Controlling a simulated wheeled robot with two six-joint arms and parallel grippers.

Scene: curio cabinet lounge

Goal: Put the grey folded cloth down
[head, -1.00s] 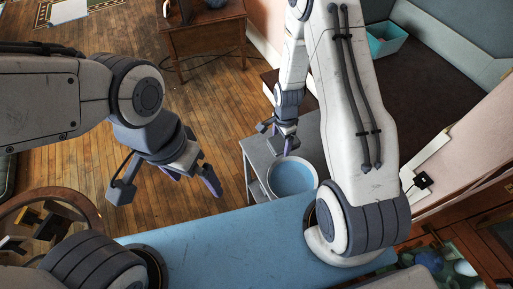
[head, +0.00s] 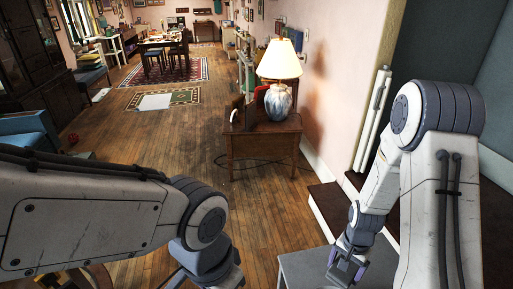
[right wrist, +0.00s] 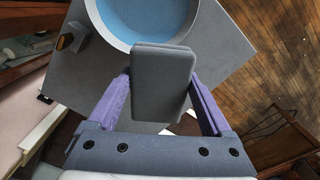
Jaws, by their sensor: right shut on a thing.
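The grey folded cloth (right wrist: 163,85) is a thick, rounded block in the right wrist view. It is held upright between the purple fingers of my right gripper (head: 347,268), which is shut on it. In that view it is over the grey side table (right wrist: 232,58), overlapping the near rim of a white bowl (right wrist: 148,45) with a blue inside. I cannot tell how high it is above them. The table's top also shows at the bottom of the head view (head: 297,268). My left gripper is cut off at the head view's bottom edge, fingers hidden.
A small yellow-and-dark object (right wrist: 72,41) lies near the side table's edge. A wooden cabinet (head: 262,146) with a lamp (head: 280,75) stands beyond the table against the wall. Open wooden floor (head: 180,135) stretches to the left and far back.

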